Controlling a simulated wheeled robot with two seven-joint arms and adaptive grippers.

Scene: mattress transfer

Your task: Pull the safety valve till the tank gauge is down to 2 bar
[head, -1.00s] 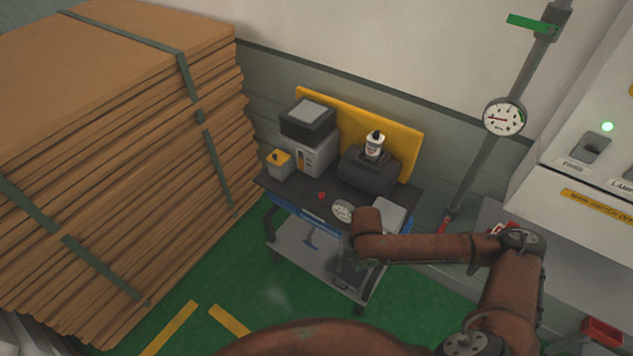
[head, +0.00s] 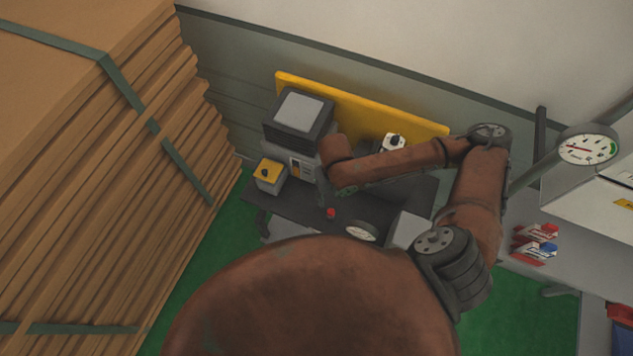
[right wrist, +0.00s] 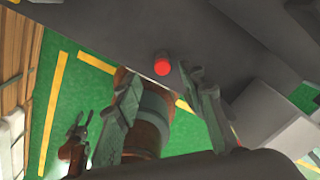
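A red knob (head: 330,213), seemingly the safety valve, stands on the dark cart top. A small white-faced gauge (head: 360,231) sits right of it; its needle is too small to read. My right gripper (head: 325,192) points down just above and behind the knob, partly hidden by its wrist. In the right wrist view its fingers (right wrist: 157,75) are apart and empty, with the red knob (right wrist: 162,67) showing between the tips; I cannot tell if they touch it. A small gripper, seemingly my left (right wrist: 75,145), shows low at left, too small to judge.
A larger gauge (head: 588,149) is on a pipe at right. The cart also carries a grey-black device (head: 298,118), a yellow-topped box (head: 269,175) and a white bottle (head: 393,143). Stacked cardboard (head: 100,190) fills the left. Small boxes (head: 535,243) lie on the right bench.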

